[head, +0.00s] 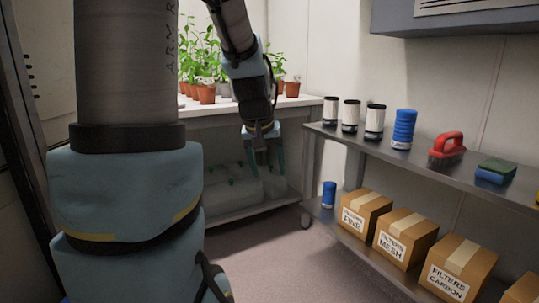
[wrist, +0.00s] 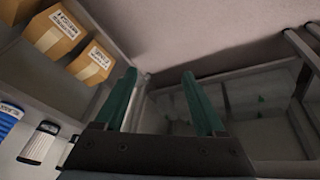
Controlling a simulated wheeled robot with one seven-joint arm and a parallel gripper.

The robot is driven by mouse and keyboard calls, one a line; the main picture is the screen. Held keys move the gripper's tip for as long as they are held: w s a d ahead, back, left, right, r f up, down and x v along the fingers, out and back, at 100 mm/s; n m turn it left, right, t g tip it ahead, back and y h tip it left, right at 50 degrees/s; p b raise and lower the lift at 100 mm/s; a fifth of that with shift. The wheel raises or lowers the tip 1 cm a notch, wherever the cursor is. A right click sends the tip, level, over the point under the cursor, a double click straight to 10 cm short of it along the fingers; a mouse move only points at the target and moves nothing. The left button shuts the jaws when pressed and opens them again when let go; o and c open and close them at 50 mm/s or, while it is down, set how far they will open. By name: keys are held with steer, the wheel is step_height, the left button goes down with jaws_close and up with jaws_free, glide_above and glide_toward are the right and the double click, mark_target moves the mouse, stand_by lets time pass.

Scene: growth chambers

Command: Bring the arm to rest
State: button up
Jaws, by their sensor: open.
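My gripper (head: 266,160) hangs at the end of my arm in the head view, in front of the plant bench and left of the metal shelf. Its two green fingers point down and stand apart with nothing between them. In the wrist view my gripper (wrist: 160,88) also shows open and empty, with floor and the bench's lower level beyond it. My arm's large blue and grey links fill the left of the head view and hide part of the bench.
The bench (head: 290,103) carries several potted plants (head: 207,93). The metal shelf (head: 342,136) holds white canisters (head: 351,116), a blue ribbed canister (head: 403,130), a red brush (head: 446,148) and a sponge (head: 496,171). Filter boxes (head: 404,237) and a blue can (head: 328,194) sit below. The floor (head: 270,265) is clear.

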steer(key=s+a+f+g+y, duration=0.1)
steer(key=s+a+f, duration=0.25)
steer(key=s, duration=0.25)
steer(key=s+a+f+g, duration=0.1)
steer(key=s+a+f, duration=0.2)
steer(key=s+f, duration=0.25)
step_height(320, 180, up, 24)
steer(key=p, duration=2.3)
steer(key=shift+s+f, duration=0.15)
steer(key=shift+s, duration=0.05)
steer(key=shift+d, duration=0.1)
